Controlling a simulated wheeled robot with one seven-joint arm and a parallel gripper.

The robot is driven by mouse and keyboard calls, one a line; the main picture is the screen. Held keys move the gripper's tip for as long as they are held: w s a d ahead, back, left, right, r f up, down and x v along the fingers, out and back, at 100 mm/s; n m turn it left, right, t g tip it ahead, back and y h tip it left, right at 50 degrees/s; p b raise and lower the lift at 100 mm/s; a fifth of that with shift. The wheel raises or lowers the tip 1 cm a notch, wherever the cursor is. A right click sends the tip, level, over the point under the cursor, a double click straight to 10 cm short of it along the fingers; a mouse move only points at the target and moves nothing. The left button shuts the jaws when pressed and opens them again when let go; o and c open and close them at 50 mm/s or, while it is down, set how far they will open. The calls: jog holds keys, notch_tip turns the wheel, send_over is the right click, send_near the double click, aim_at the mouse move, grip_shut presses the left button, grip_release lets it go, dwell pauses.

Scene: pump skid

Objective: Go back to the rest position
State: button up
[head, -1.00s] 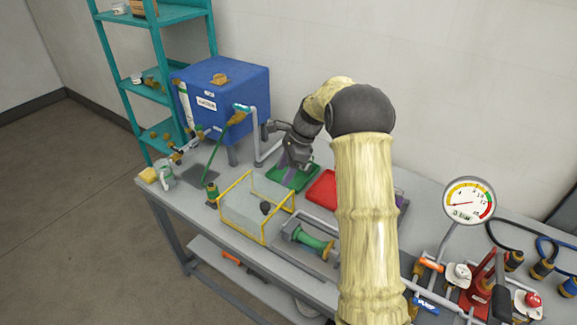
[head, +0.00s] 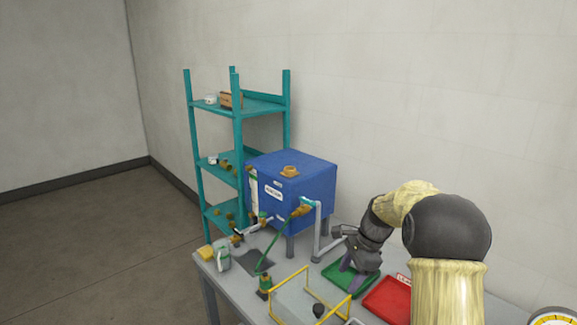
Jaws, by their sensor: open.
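My gripper (head: 353,265) is in the head view at the right of the middle, pointing down over the green tray (head: 358,282). Its fingers are apart and I see nothing held between them. I cannot tell whether the fingertips touch the tray. My arm comes in from the lower right, bent over the table, and hides part of what lies behind it.
A red tray (head: 385,301) lies right of the green one. A blue tank (head: 313,190) with pipes stands left of my gripper. A yellow-framed clear box (head: 305,303) is in front. A teal shelf (head: 238,150) stands behind by the wall. Floor at left is clear.

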jog(key=s+a+f+n+t+h, duration=0.1)
jog(key=s+n, duration=0.7)
jog(key=s, duration=0.4)
jog(key=s+a+n+t+h, duration=0.1)
jog(key=s+n+h, duration=0.1)
jog(key=s+n, duration=0.6)
jog(key=s, duration=0.4)
jog(key=shift+a+f, duration=0.4)
jog(key=shift+s, duration=0.1)
